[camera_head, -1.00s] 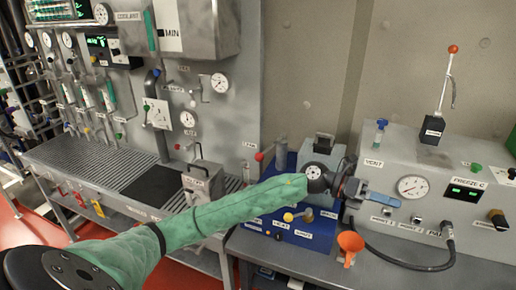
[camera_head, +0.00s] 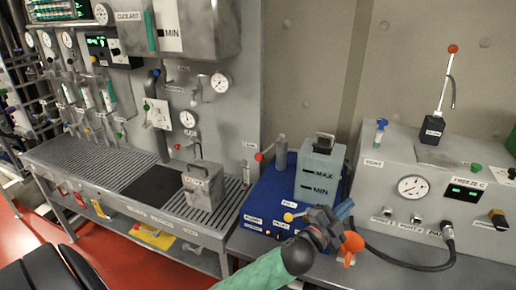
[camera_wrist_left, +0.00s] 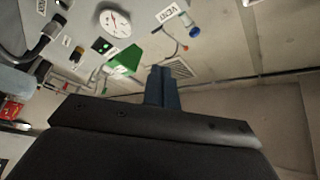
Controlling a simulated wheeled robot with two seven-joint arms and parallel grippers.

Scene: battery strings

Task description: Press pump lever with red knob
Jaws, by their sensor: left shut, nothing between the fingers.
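A lever with a red knob (camera_head: 259,157) sticks out to the left from the cylinder post (camera_head: 281,153) at the back left of the blue pump unit (camera_head: 256,195). Another upright lever, with an orange-red knob (camera_head: 453,49), stands on the grey console at right. My left gripper (camera_head: 344,209) is shut and empty, in front of the pump unit's right side, apart from both knobs. Its blue fingers (camera_wrist_left: 162,87) are together in the left wrist view. A small red knob (camera_wrist_left: 186,47) shows there too; I cannot tell which it is. My right gripper is not in view.
A grey MAX/MIN tank (camera_head: 319,172) stands on the pump unit. An orange funnel (camera_head: 353,242) is close beside the gripper. The grey console (camera_head: 385,165) with gauge and black hose fills the right. A grey box (camera_head: 203,185) stands on the grated bench at left.

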